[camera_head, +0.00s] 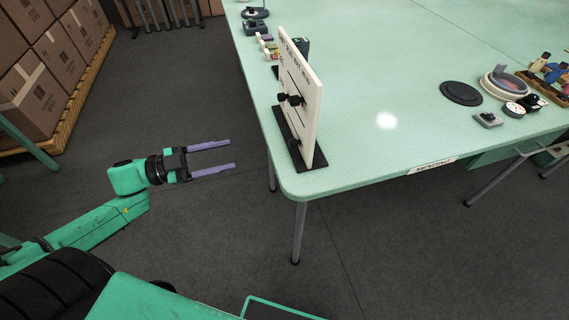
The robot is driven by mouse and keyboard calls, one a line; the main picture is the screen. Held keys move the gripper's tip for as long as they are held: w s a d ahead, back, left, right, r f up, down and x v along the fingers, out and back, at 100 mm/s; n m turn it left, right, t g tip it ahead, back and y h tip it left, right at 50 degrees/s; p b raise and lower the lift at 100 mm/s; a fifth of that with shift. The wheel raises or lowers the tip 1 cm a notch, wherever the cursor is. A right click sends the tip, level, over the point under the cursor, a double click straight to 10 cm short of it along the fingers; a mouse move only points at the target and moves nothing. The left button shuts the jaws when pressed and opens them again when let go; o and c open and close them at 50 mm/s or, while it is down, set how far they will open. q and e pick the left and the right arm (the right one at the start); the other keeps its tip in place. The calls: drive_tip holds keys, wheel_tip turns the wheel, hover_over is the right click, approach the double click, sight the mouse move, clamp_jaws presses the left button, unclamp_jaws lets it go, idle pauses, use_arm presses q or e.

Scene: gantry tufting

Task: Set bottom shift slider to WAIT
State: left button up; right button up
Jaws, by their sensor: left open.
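A white upright board (310,100) stands on a black base (293,140) near the table's left front corner. It is seen almost edge-on, with its face turned left. Two black slider knobs (289,98) stick out from the face at mid height, side by side in the picture. Its lettering is too slanted and small to read, so I cannot tell which marks the knobs are at. My left gripper (233,154) is open and empty, over the floor left of the board. Its purple fingers point right and are apart from the board. My right gripper is not in view.
The pale green table (400,60) has a clear middle. A black disc (461,93), a round dish (503,84) and small items sit at right. Small devices (257,28) line the left edge behind the board. Cardboard boxes (65,50) stand on a pallet at far left.

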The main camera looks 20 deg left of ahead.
sight(295, 143)
use_arm(q)
drive_tip(key=shift+m+g+h, duration=0.3)
drive_tip(key=x, duration=1)
drive_tip(key=b+x, duration=0.1)
drive_tip(key=x, duration=0.4)
drive_tip(key=shift+s+d+r, duration=0.15)
drive_tip(key=shift+s+r, duration=0.1)
drive_tip(key=shift+r, duration=0.1)
drive_tip(key=shift+c, duration=0.4)
clamp_jaws()
